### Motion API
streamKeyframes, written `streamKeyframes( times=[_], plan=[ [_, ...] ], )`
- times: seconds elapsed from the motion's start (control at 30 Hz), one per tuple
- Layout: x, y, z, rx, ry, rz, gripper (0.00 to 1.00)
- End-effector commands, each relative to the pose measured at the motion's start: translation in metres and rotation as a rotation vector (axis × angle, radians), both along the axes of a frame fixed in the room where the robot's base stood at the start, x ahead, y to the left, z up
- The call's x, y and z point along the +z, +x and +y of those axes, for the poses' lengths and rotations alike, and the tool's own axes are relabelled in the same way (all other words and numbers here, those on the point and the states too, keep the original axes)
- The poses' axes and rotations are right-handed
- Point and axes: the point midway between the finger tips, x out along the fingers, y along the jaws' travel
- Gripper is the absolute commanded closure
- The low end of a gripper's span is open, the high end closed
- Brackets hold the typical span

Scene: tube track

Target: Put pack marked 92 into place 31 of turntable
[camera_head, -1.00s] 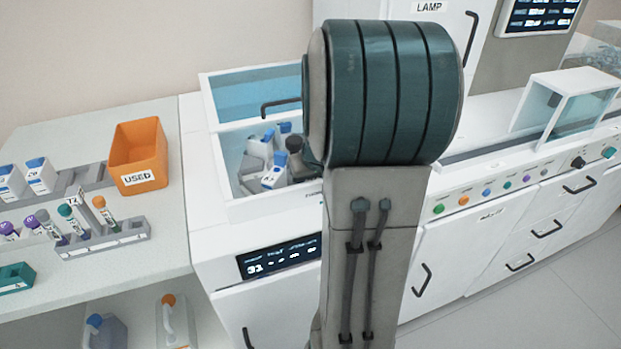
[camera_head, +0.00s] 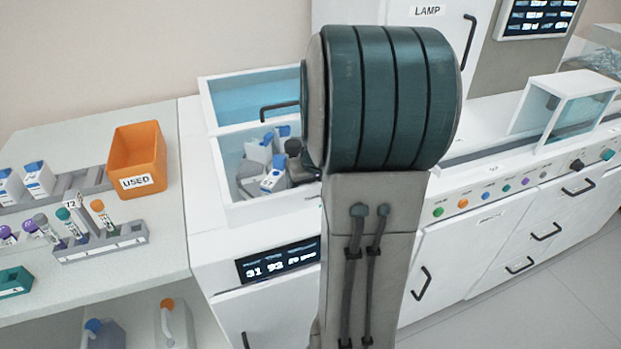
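The turntable sits in an open white bay (camera_head: 228,172) left of my arm. White packs with blue caps stand in it, such as one pack (camera_head: 273,181) in front and another pack (camera_head: 259,150) behind. Place 31 cannot be made out. Two more white packs with blue caps, a left one (camera_head: 8,187) and a right one (camera_head: 39,179), stand in a grey rack on the left counter. I cannot read 92 on any pack. The display (camera_head: 278,262) on the bay's front reads 31 and 92.
An orange USED bin (camera_head: 137,160) and a tube rack (camera_head: 102,243) with several tubes stand on the left counter. The blue-tinted lid (camera_head: 250,95) with a black handle is raised behind the bay. A clear hood (camera_head: 567,105) stands at right.

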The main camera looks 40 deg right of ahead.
Motion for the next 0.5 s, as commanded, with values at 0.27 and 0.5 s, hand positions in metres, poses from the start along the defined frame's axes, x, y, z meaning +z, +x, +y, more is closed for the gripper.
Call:
streamKeyframes(
  times=[0.27, 0.5],
  plan=[
    [0.03, -0.012, 0.003, 0.0, -0.003, -0.004, 0.44],
    [0.078, -0.033, 0.008, 0.001, -0.004, -0.005, 0.44]
  ],
)
